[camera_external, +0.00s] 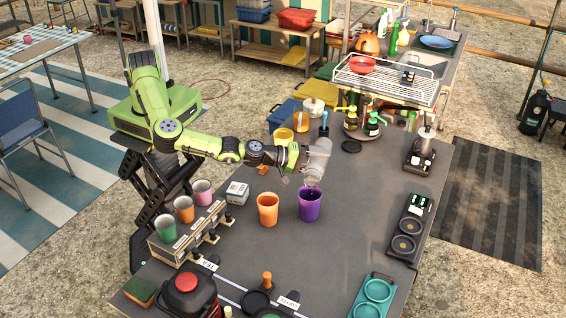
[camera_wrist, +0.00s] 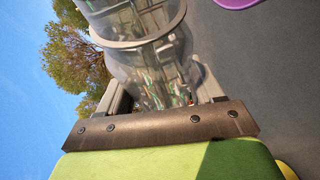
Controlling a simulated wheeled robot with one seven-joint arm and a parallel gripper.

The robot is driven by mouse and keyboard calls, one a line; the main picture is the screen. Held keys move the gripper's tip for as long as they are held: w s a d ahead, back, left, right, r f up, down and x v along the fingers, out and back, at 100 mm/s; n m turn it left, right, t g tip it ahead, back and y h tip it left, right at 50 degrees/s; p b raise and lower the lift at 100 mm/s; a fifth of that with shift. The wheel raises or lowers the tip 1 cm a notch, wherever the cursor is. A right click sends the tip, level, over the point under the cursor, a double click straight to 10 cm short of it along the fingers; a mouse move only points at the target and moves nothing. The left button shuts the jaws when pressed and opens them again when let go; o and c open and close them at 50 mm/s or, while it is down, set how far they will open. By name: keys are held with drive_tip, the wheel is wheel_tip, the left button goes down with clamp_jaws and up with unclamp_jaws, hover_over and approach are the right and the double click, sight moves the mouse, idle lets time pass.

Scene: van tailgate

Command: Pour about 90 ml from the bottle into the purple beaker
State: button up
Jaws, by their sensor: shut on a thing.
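My gripper (camera_external: 300,158) is shut on a clear, see-through bottle (camera_external: 319,153). The bottle is held above the purple beaker (camera_external: 310,205) and looks tilted, with its lower end close over the beaker's opening. In the wrist view the bottle (camera_wrist: 150,60) fills the space between the jaws. A purple rim, the beaker's (camera_wrist: 237,3), shows at the top right edge there. The beaker stands upright on the dark table. I cannot make out a stream of liquid or the level in the beaker.
An orange beaker (camera_external: 267,209) stands just left of the purple one. A rack with cups (camera_external: 190,236) is further left. Pump bottles on a tray (camera_external: 364,133) stand behind. The dark table top (camera_external: 350,215) is clear to the right of the purple beaker.

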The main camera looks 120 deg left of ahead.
drive_tip(key=shift+d+r+p, duration=0.1)
drive_tip(key=shift+r+p, duration=0.1)
drive_tip(key=shift+p, duration=0.1)
idle(0.4)
drive_tip(key=f+b, duration=0.1)
drive_tip(key=b, duration=0.1)
drive_tip(key=f+n+b, duration=0.1)
drive_tip(key=b, duration=0.1)
drive_tip(key=shift+s+a+f+h, duration=0.1)
drive_tip(key=shift+a+f+h, duration=0.1)
drive_tip(key=shift+h, duration=0.1)
drive_tip(key=shift+f+b, duration=0.1)
drive_tip(key=shift+b, duration=0.2)
drive_tip(key=shift+a, duration=0.1)
drive_tip(key=shift+n+h+b, duration=0.3)
drive_tip(key=shift+b, duration=0.05)
drive_tip(key=b, duration=0.1)
drive_tip(key=f+n+b, duration=0.1)
drive_tip(key=shift+s+a+f+h+b, duration=0.1)
drive_tip(key=shift+a+f+h+b, duration=0.1)
drive_tip(key=shift+a+h+b, duration=0.15)
drive_tip(key=shift+a+f+g+b, duration=0.15)
drive_tip(key=shift+g+b, duration=0.15)
drive_tip(key=shift+b, duration=0.2)
drive_tip(key=shift+r+n+h+b, duration=0.25)
drive_tip(key=shift+n+h+b, duration=0.15)
drive_tip(key=shift+n, duration=0.2)
